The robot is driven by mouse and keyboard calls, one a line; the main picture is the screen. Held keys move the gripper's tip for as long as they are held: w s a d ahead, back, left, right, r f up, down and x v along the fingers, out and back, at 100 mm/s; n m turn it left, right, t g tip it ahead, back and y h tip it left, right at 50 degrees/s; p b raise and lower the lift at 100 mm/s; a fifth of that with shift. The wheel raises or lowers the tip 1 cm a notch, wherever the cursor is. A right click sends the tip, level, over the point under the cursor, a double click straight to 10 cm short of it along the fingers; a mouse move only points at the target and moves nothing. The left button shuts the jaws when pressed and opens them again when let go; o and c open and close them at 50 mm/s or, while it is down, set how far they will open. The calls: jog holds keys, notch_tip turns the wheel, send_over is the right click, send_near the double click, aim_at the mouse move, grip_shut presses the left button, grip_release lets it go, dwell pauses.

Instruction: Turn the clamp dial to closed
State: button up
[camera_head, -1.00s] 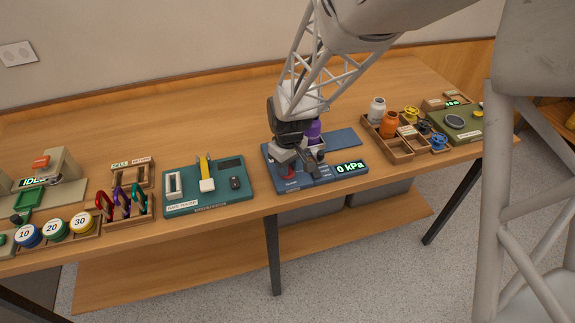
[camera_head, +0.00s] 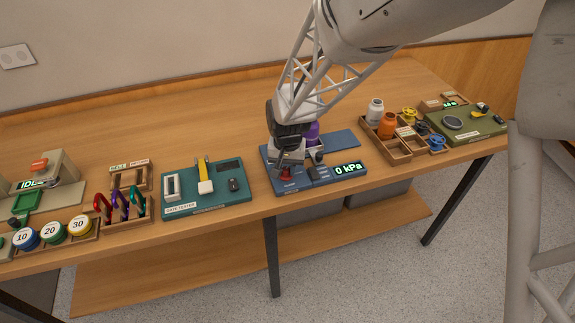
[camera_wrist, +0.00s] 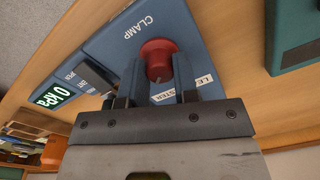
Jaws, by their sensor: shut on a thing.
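The clamp dial is a red knob (camera_wrist: 158,58) beside the word CLAMP on the blue tester (camera_wrist: 120,45) in the wrist view. In the head view the red dial (camera_head: 286,174) shows at the left front of the blue tester (camera_head: 293,188), partly under my gripper. My gripper (camera_wrist: 159,82) is shut on the dial, with one dark finger on each side of it. The dial's pointer and its exact setting are hidden from me. In the head view my gripper (camera_head: 288,162) comes down on the dial from above.
The tester's display (camera_head: 348,169) reads 0 kPa. A purple bottle (camera_head: 312,130) stands close behind my gripper. A teal gate tester (camera_head: 215,199) lies to the left, and a wooden tray with an orange bottle (camera_head: 388,125) to the right. The table behind is clear.

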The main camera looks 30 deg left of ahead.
aim_at(287, 170)
jog(key=m, duration=0.3)
jog(key=shift+m, duration=0.4)
jog(key=m, duration=0.4)
dwell(0.3)
jog(key=o, duration=0.9)
jog(key=shift+o, duration=0.2)
jog(key=shift+r, duration=0.1)
jog(key=shift+d+r, duration=0.1)
jog(key=shift+r, duration=3.75)
